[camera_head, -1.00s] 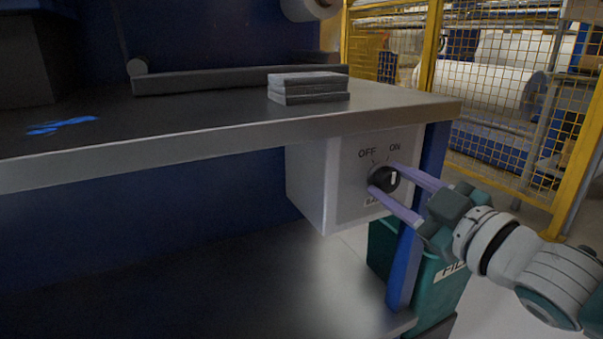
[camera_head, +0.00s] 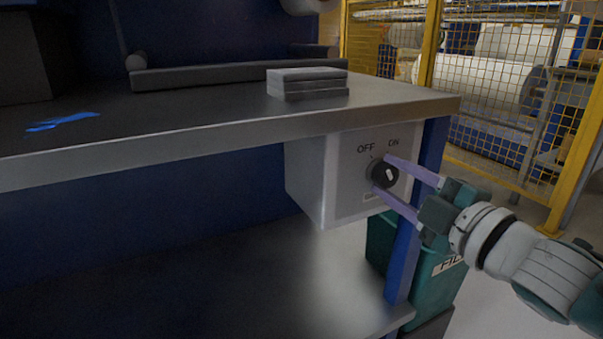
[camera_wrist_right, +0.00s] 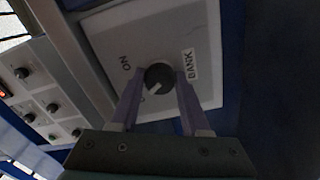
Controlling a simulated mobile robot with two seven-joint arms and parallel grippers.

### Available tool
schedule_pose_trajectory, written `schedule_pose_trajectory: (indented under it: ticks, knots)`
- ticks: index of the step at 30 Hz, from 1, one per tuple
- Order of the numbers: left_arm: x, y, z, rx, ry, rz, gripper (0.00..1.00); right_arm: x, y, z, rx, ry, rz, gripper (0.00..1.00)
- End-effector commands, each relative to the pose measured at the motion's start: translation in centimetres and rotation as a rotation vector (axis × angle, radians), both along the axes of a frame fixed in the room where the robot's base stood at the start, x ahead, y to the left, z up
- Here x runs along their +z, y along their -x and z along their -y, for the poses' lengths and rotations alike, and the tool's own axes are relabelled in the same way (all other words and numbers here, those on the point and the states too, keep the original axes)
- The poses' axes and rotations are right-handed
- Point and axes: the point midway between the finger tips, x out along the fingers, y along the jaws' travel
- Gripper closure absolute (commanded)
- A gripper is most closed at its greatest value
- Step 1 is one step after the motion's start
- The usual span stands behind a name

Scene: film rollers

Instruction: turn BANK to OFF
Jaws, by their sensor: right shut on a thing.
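The BANK knob (camera_head: 381,173) is a round black dial with a white mark, on the front of a light grey box (camera_head: 345,195) under the shelf. OFF is printed above it to the left, ON above it to the right. The white mark leans up and to the left, to the OFF side; I cannot tell if it lines up exactly. My right gripper (camera_head: 384,174) is shut on the knob, one lilac finger on each side. The wrist view also shows the knob (camera_wrist_right: 158,77) between the fingers, beside the BANK label; a finger partly hides the OFF print. My left gripper is out of view.
The metal shelf (camera_head: 230,135) runs just above the box, with a stack of grey slabs (camera_head: 307,84) on it. A blue post (camera_head: 404,262) and a teal bin (camera_head: 438,285) stand by the box. A yellow mesh fence (camera_head: 430,45) is behind. The wrist view shows another knob panel (camera_wrist_right: 40,90).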

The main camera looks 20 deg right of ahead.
Motion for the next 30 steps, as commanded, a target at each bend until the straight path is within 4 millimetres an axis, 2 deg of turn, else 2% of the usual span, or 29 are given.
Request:
schedule_pose_trajectory:
  ticks: [10,11,18,26,30]
  knots:
    - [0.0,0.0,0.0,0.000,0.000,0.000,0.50,0.0,0.0,0.0,-0.001,0.008,-0.001,1.00]
    - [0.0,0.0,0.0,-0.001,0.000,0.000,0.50,0.0,0.0,0.0,-0.001,0.008,-0.001,0.53]
    - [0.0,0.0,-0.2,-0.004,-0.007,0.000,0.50,0.0,0.0,0.0,0.000,0.006,0.000,0.26]
    - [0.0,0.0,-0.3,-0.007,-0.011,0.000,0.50,0.0,0.1,0.0,0.000,0.005,-0.001,0.24]
    - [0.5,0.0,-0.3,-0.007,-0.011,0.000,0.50,0.1,1.1,0.1,-0.001,0.003,-0.003,0.24]
